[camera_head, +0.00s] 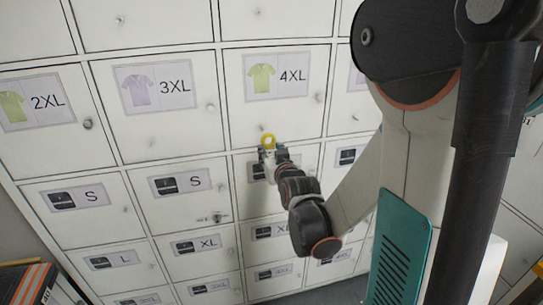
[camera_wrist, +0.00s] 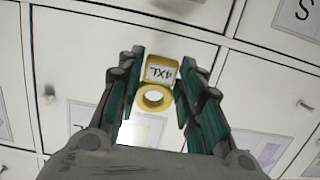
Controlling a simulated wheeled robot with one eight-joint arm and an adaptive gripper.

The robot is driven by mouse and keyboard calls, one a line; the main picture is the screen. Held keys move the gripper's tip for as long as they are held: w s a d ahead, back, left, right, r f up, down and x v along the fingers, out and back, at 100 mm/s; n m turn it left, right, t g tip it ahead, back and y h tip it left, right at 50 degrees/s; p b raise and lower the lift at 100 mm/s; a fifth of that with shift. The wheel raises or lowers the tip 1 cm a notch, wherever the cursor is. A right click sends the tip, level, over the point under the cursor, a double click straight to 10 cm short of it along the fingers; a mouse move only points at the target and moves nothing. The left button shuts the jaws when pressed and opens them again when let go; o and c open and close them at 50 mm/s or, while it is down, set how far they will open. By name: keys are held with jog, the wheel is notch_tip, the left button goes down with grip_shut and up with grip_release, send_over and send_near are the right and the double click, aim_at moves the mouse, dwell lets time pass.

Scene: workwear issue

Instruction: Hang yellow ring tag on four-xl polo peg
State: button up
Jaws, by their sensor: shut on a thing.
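The yellow ring tag (camera_head: 268,140) is between the fingers of my gripper (camera_head: 268,155), in front of the lower edge of the 4XL polo door. In the wrist view its body (camera_wrist: 160,69) carries a white 4XL label, and its open ring (camera_wrist: 154,98) faces the camera. My gripper (camera_wrist: 157,75) is shut on the tag body, with the ring left free. The four-xl polo door has a green polo label (camera_head: 277,75). Its peg (camera_head: 318,97) is at the door's right side, up and right of the tag and apart from it. That peg seems to show at the left in the wrist view (camera_wrist: 48,91).
The 3XL polo door (camera_head: 157,87) is to the left, with its own peg (camera_head: 211,107); the 2XL door (camera_head: 40,102) is farther left. Rows of doors with dark garment labels lie below. A dark striped object (camera_head: 25,284) stands at the lower left.

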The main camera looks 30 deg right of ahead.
jog(key=shift+r+b+x, duration=0.15)
jog(key=shift+x, duration=1.9)
jog(key=shift+r+b+x, duration=0.1)
jog(key=shift+b+x, duration=0.05)
jog(key=shift+x, duration=1.9)
jog(key=shift+w, duration=0.1)
jog(key=o, duration=0.9)
jog(key=shift+c, duration=0.2)
